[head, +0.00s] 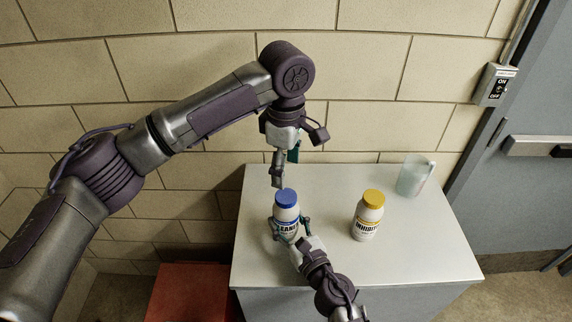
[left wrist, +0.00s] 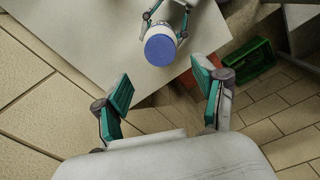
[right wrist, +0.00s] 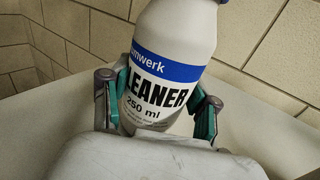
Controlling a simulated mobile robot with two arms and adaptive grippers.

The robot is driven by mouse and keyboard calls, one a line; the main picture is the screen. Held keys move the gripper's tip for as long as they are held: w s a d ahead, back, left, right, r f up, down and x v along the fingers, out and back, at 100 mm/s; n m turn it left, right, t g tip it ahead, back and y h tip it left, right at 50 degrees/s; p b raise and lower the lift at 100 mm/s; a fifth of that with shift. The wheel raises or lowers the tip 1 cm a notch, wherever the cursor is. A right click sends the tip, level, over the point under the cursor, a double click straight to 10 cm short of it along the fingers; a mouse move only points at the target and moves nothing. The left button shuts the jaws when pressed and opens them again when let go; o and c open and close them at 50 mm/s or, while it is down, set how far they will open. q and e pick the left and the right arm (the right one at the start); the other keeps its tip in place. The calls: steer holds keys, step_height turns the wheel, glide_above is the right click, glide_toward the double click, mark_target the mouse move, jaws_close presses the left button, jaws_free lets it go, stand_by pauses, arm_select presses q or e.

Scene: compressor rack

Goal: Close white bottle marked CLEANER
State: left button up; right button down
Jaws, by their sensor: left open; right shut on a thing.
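The white CLEANER bottle (head: 286,213) stands upright near the left side of the white table top, with a blue cap (head: 286,196) on its top. I cannot tell how tight the cap is. My left gripper (head: 279,182) is open and empty, just above and behind the cap. In the left wrist view the blue cap (left wrist: 160,46) lies beyond the open fingers (left wrist: 163,84).
A white INHIBITOR bottle (head: 368,217) with a yellow cap stands right of the CLEANER bottle. A translucent jug (head: 414,177) stands at the back right of the table (head: 420,245). A block wall rises behind. A red object (head: 190,292) lies low at left; a green crate (left wrist: 250,60) shows below.

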mark_target(286, 195)
arm_select(q)
step_height(286, 195, down, 8)
steer(key=shift+f, duration=0.1)
stand_by(0.4)
